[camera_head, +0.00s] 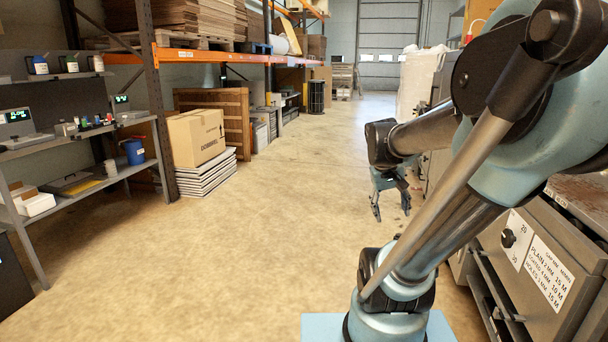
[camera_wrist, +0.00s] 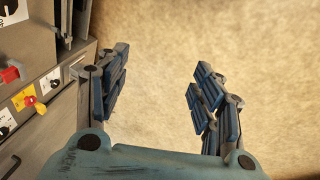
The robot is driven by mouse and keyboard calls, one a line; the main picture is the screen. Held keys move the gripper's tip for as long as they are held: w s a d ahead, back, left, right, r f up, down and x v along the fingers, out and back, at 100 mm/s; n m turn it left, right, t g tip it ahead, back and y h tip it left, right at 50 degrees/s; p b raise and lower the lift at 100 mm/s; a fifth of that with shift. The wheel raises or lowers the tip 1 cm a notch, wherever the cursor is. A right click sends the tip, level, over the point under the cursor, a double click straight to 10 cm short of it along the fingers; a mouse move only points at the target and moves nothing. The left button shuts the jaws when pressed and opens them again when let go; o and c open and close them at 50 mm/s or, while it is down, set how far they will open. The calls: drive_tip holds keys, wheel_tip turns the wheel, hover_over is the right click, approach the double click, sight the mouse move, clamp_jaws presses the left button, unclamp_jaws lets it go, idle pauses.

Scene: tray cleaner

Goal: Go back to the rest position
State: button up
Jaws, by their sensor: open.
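My gripper (camera_head: 391,206) hangs at the end of my folded arm, right of the middle in the head view, with its fingers pointing down over the floor. In the wrist view my gripper (camera_wrist: 158,95) shows its two blue fingers spread wide apart. Only bare floor (camera_wrist: 150,50) shows between them. It is open and holds nothing. The grey machine (camera_wrist: 40,70) with red and yellow knobs stands close to the left finger in the wrist view.
A machine with a labelled front (camera_head: 553,275) stands at the right, close to my arm. The aisle floor (camera_head: 260,230) is clear. A shelf (camera_head: 90,185) with small items, a cardboard box (camera_head: 196,137) on stacked panels and tall racking (camera_head: 153,90) line the left side.

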drive_tip(key=s+a+f+y, duration=0.2)
drive_tip(key=s+a+f, duration=0.5)
drive_tip(key=s, duration=0.2)
drive_tip(key=shift+s+f+y, duration=0.35)
drive_tip(key=shift+y, duration=0.05)
